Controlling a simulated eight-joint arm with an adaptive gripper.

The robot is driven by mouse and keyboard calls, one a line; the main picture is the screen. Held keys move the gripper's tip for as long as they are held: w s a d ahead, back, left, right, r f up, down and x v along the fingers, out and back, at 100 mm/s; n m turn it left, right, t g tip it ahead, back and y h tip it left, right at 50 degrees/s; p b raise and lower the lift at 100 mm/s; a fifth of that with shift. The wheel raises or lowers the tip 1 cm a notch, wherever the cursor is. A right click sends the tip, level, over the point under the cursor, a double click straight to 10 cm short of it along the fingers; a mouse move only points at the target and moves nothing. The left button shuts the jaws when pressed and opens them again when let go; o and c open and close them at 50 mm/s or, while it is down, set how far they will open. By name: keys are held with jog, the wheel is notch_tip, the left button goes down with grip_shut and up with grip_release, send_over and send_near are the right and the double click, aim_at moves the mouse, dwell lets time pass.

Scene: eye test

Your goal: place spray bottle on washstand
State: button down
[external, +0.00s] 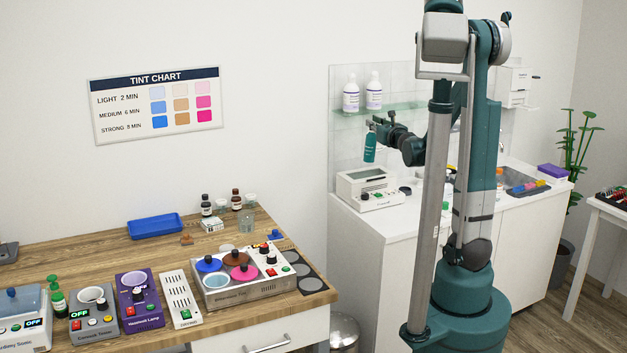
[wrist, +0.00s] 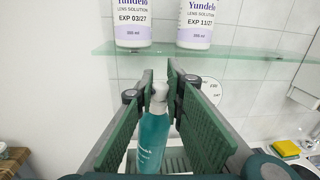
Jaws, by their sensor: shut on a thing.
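The teal spray bottle (external: 370,148) hangs upright in my gripper (external: 379,124), in the air in front of the tiled splashback. In the wrist view the bottle (wrist: 153,140) stands between the two green finger pads of my gripper (wrist: 161,82), which is shut on it near its pale top. The washstand, a white cabinet with a counter (external: 362,245), extends beneath and to the right, partly hidden by my arm. The bottle is above its left end, apart from the counter, over or near a white box-like device (external: 366,188).
A glass shelf (external: 392,108) holds two white lens solution bottles (external: 351,92) just above my gripper. A sink (external: 522,182) with sponges is at the counter's right. A wooden bench (external: 90,262) with several devices and a blue tray (external: 155,226) stands at left.

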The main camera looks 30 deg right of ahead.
jog(key=s+d+f+m+h+b, duration=0.1)
jog(key=s+d+f+h+b, duration=0.1)
jog(key=d, duration=0.8)
jog(key=s+d+f+m+g+h+b, duration=0.1)
jog(key=s+d+f, duration=0.4)
jog(key=d, duration=0.5)
notch_tip(320, 180, down, 3)
jog(key=shift+r+h+b, duration=0.2)
jog(key=shift+h+b, duration=0.3)
jog(key=shift+h, duration=0.6)
jog(key=shift+f, duration=0.15)
jog(key=shift+f+b, duration=0.95)
jog(key=shift+f, duration=1.85)
jog(key=shift+f+b, duration=0.7)
jog(key=shift+f, duration=1.55)
